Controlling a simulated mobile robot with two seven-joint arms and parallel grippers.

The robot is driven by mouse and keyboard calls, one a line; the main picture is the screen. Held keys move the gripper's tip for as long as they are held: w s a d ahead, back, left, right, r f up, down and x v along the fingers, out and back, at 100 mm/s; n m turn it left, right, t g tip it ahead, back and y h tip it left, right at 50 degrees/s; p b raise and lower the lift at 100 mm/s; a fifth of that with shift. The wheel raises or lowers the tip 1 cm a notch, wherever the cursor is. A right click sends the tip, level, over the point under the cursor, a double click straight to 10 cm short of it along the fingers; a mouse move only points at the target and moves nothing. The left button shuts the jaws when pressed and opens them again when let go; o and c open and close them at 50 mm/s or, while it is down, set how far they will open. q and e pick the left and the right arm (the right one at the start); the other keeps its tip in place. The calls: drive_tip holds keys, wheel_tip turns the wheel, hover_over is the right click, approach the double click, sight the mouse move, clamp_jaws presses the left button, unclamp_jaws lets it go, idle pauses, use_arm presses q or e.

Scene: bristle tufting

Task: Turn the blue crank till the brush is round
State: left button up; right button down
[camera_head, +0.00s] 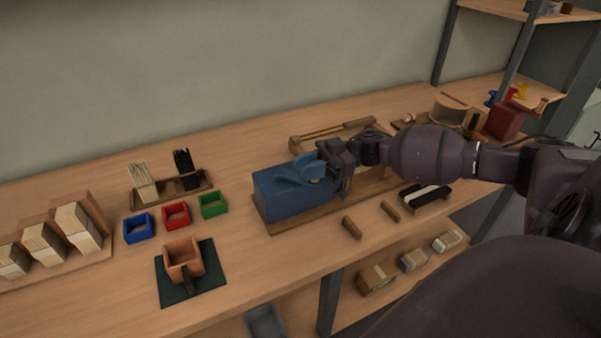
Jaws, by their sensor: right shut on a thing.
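A blue box-shaped machine (282,196) stands on a wooden base board on the bench, near the middle of the view. Blue parts, which look like the crank (306,170), lie at its top right, beside my right gripper (332,163). My right gripper is shut on the blue crank; its dark fingers and wrist hide the grip and the machine's right end. I cannot make out a round brush at the machine. A black block with a pale strip (426,194) lies to the right; I cannot tell if it is a brush. My left gripper is out of view.
Two short wooden pieces lie in front of the machine (351,228). A holder with pale and black bristle bundles (172,193), small blue, red and green trays, and a wooden box on a green mat (208,289) are at the left. Bench front between them is clear.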

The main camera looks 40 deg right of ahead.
drive_tip(key=shift+d+g, duration=0.2)
drive_tip(key=shift+g, duration=0.2)
drive_tip(key=shift+n, duration=0.3)
drive_tip(key=c, duration=0.9)
unclamp_jaws()
drive_tip(key=b+v, duration=0.1)
drive_tip(key=v, duration=0.9)
drive_tip(key=shift+d, duration=0.4)
drive_tip(key=shift+c, duration=0.2)
